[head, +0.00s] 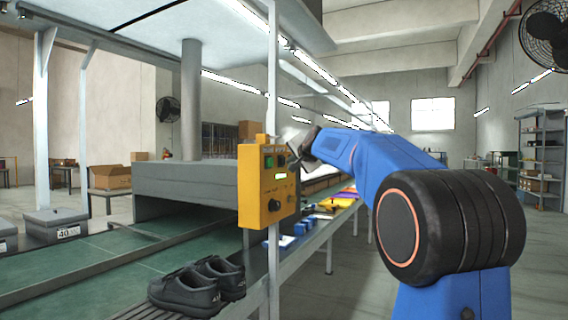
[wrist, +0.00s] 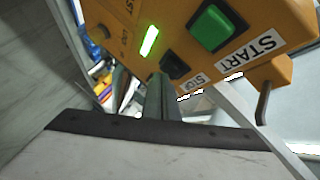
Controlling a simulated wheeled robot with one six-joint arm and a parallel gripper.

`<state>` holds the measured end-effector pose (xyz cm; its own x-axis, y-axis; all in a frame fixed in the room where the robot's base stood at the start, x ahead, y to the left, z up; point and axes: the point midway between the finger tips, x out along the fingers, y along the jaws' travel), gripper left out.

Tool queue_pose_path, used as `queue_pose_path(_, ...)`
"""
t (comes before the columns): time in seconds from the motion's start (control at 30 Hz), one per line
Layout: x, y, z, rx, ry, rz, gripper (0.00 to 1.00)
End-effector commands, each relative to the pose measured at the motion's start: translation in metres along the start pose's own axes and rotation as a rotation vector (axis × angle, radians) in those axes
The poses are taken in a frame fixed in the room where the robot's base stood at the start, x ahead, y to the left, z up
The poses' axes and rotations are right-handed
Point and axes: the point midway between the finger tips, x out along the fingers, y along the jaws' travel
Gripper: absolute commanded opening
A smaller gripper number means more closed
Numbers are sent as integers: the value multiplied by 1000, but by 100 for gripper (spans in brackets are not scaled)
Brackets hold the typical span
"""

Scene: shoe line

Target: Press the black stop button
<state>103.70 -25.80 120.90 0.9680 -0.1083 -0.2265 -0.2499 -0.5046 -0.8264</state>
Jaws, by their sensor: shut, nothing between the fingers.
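The black stop button (wrist: 173,65) sits on the yellow control box, beside its STOP label, in the wrist view. The green start button (wrist: 212,28) is above and right of it there. The yellow control box (head: 257,187) hangs on a post in the head view; it also shows in the wrist view (wrist: 285,15). My gripper (wrist: 158,78) is shut and empty. Its fingertips are close to the stop button, at its lower left in the wrist view and partly overlapping the box. I cannot tell whether they touch the button. In the head view my wrist is at the box's upper right.
A lit green display (wrist: 149,40) and a black knob (head: 274,205) are on the same box face. A bent hook (wrist: 263,103) sticks out from the box edge. Black shoes (head: 187,291) stand on the line below. A grey tunnel housing (head: 180,180) is behind the box.

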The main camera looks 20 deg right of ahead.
Motion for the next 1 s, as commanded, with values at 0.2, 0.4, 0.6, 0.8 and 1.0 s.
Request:
queue_pose_path(0.2,2,-1,1,0,0,0,0)
queue_pose_path(0.4,3,-2,2,1,0,0,0)
queue_pose_path(0.6,4,-3,3,0,0,0,0)
queue_pose_path(0.8,6,-4,4,0,0,0,0)
queue_pose_path(1.0,7,-5,5,0,-1,0,0)
